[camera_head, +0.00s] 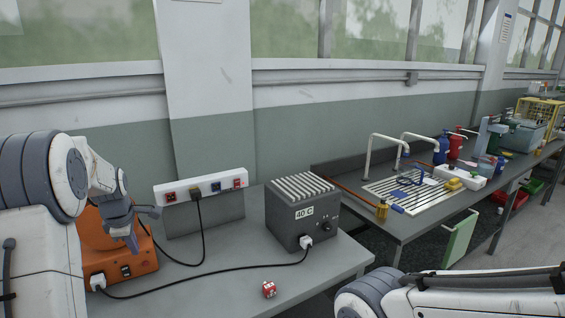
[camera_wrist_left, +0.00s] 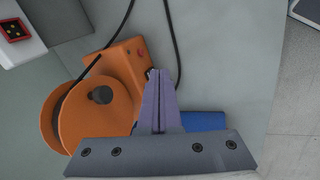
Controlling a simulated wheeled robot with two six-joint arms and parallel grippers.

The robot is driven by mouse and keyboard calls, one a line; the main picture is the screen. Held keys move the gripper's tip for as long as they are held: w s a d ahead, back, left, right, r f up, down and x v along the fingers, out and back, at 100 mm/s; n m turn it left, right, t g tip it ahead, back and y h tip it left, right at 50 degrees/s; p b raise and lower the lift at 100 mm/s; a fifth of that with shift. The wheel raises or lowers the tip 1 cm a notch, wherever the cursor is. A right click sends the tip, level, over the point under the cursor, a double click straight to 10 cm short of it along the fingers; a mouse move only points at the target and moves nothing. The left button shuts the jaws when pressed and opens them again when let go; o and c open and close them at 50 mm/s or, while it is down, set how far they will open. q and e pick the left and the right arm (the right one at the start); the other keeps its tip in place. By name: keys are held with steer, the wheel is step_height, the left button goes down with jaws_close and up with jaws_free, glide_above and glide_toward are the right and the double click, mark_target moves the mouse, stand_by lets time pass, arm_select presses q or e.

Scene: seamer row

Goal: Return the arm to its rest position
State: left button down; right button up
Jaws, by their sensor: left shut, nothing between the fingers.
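My left gripper (camera_head: 133,246) is in front of the orange machine (camera_head: 140,264) at the left of the grey bench in the head view. In the left wrist view the two purple fingers of the gripper (camera_wrist_left: 157,74) are together with nothing between them. The orange machine (camera_wrist_left: 82,118) with its round drum lies below and to the left of them there. Whether the fingers touch it I cannot tell. A blue thing (camera_wrist_left: 205,121) shows partly behind the gripper. My right arm comes in at the lower right of the head view, its gripper out of sight.
A grey box marked 40 C (camera_head: 295,220) stands on the bench, with a socket strip (camera_head: 215,186) behind to its left. A cluttered sink bench (camera_head: 400,226) stands to the right.

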arm_select(q)
steer(key=s+d+r+m+h, duration=0.1)
steer(key=s+d+m, duration=0.3)
steer(key=d, duration=0.6)
steer(key=s+d+r+m+g+h, duration=0.1)
steer(key=s+d+m, duration=0.2)
steer(key=d+m, duration=0.5)
steer(key=s+d+r+m+h, duration=0.1)
steer(key=s+d+m, duration=0.2)
steer(key=d, duration=0.9)
steer(key=s+d+m+g, duration=0.1)
steer(key=s+d+m, duration=0.3)
steer(key=s+m, duration=0.3)
steer(key=s+d+f+m+g+p, duration=0.1)
steer(key=s+d+m, duration=0.3)
steer(key=s, duration=1)
steer(key=m, duration=0.3)
steer(key=shift+s+d+m, duration=0.3)
steer(key=shift+d+m, duration=0.05)
steer(key=shift+m, duration=0.05)
